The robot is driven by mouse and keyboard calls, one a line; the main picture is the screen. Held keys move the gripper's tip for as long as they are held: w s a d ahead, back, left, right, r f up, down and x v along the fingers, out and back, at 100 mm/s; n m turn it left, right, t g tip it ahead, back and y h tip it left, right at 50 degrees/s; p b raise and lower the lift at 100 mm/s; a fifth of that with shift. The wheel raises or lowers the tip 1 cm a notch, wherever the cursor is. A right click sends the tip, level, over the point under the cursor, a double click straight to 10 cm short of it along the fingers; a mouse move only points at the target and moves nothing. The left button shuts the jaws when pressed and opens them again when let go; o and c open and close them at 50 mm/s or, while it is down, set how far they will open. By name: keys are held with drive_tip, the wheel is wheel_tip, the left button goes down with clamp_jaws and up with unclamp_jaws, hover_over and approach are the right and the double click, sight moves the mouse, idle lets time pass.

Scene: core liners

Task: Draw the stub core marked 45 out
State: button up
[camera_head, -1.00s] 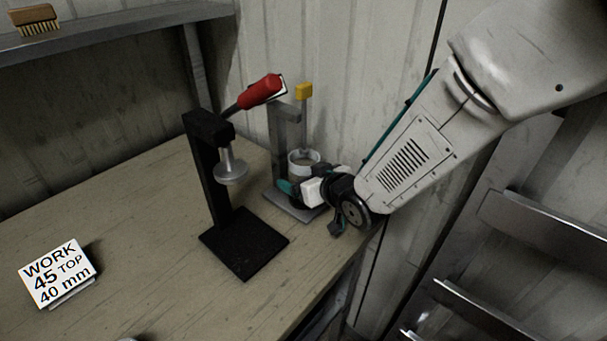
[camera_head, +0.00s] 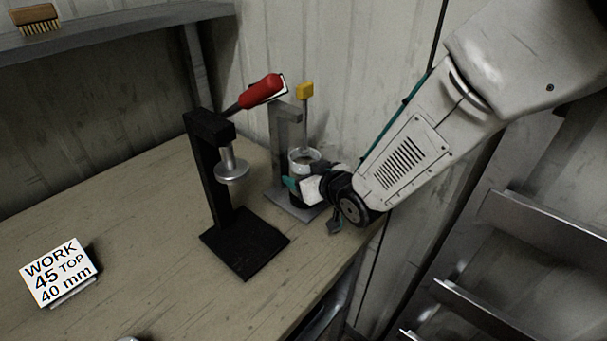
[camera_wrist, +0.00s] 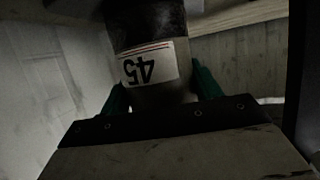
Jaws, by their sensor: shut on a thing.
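The core cylinder marked 45 (camera_wrist: 150,66) fills the upper middle of the wrist view, its white label upside down with a red line and a dark band above. In the head view its pale, open-looking top (camera_head: 304,156) shows on the grey stand, below a rod with a yellow knob. My gripper (camera_wrist: 160,92) is shut on this cylinder, a teal finger on each side. In the head view my gripper (camera_head: 292,186) reaches in from the right and hides part of the cylinder. The cylinder looks upright. Whether its bottom touches the stand's base is hidden.
A black press (camera_head: 240,240) with a red lever handle (camera_head: 262,91) stands just left of the grey stand (camera_head: 283,130). A sign (camera_head: 58,273) reads WORK 45 TOP 40 mm. The bench left of the press is mostly clear. A brush (camera_head: 36,18) lies on the shelf.

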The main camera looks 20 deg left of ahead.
drive_tip(key=shift+r, duration=0.25)
idle(0.3)
